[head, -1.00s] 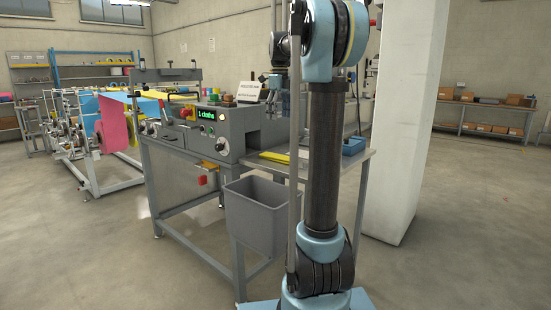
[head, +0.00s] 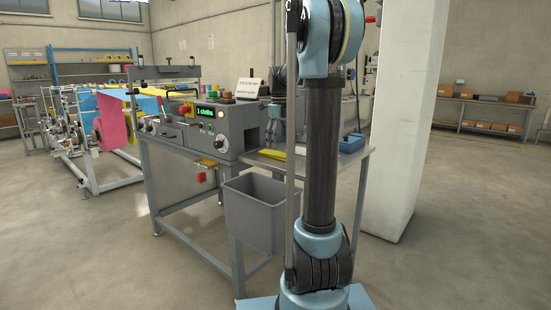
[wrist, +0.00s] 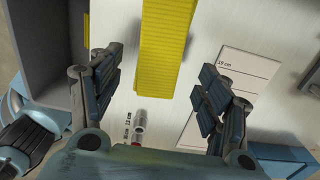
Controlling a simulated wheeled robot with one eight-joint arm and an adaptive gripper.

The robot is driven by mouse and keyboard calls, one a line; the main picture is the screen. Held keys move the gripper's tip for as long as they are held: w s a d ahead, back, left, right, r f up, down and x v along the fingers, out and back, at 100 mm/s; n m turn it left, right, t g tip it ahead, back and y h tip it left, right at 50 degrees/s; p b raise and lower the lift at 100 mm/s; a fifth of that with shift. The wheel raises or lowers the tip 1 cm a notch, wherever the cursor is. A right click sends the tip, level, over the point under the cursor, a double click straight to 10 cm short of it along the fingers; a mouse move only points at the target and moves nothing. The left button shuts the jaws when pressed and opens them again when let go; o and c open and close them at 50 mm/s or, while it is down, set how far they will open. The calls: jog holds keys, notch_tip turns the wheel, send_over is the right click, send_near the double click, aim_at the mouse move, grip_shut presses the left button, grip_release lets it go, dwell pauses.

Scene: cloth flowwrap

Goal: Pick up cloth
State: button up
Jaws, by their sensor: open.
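The yellow cloth (wrist: 166,45) lies on the pale work surface (wrist: 118,20), running down from the top of the wrist view to between my fingers. In the head view the cloth (head: 264,156) is a yellow strip on the side table, partly hidden by my arm. My gripper (wrist: 160,75) is open, with one finger on each side of the cloth's near end and nothing between the pads. In the head view my gripper (head: 272,130) hangs over the table beside the machine; its exact height above the cloth is unclear.
A blue tray (head: 352,144) sits at the table's right. A grey bin (head: 250,215) stands below.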

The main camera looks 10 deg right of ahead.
aim_at(279, 154)
notch_tip(279, 154, down, 5)
jog(key=shift+s+r, duration=0.1)
dwell(0.3)
jog(key=c, duration=0.8)
